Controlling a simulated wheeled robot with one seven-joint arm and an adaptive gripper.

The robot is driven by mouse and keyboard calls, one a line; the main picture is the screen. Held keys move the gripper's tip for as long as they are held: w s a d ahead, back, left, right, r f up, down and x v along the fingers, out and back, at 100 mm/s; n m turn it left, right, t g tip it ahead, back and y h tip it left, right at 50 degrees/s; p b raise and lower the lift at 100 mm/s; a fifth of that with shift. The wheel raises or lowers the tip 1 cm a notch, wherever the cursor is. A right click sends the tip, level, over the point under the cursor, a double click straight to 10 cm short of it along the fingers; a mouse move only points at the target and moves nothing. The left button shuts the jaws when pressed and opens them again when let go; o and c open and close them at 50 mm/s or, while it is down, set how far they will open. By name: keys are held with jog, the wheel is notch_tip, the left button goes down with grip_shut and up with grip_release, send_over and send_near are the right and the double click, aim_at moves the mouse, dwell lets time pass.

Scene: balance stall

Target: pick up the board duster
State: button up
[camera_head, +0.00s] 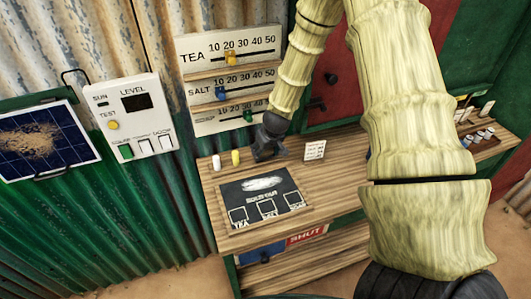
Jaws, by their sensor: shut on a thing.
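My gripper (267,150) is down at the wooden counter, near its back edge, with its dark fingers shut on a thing. That thing is small and almost wholly hidden by the fingers. It is likely the board duster, as no duster shows elsewhere, but its shape and colour cannot be made out. I cannot tell whether it still touches the counter.
A black slate board (285,203) with a white smear lies on the counter (215,190) in front of my gripper. White chalk (216,162) and yellow chalk (236,157) stand to the left, a small card (315,150) to the right. A slider panel (205,60) stands behind.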

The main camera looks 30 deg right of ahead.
jog(key=shift+r+b, duration=0.35)
jog(key=shift+r, duration=0.4)
jog(key=shift+s+a+r+b, duration=0.35)
jog(key=shift+r+b, duration=0.2)
jog(key=shift+r, duration=0.1)
jog(key=s+a+b, duration=0.1)
jog(key=s+a, duration=0.2)
jog(key=s+a+r+b, duration=0.1)
jog(key=s+a+b, duration=0.1)
jog(key=s+a, duration=0.2)
jog(key=s+a+b, duration=0.1)
jog(key=s+a, duration=0.2)
jog(key=s, duration=0.1)
jog(key=shift+a+r, duration=0.25)
jog(key=shift+r, duration=0.1)
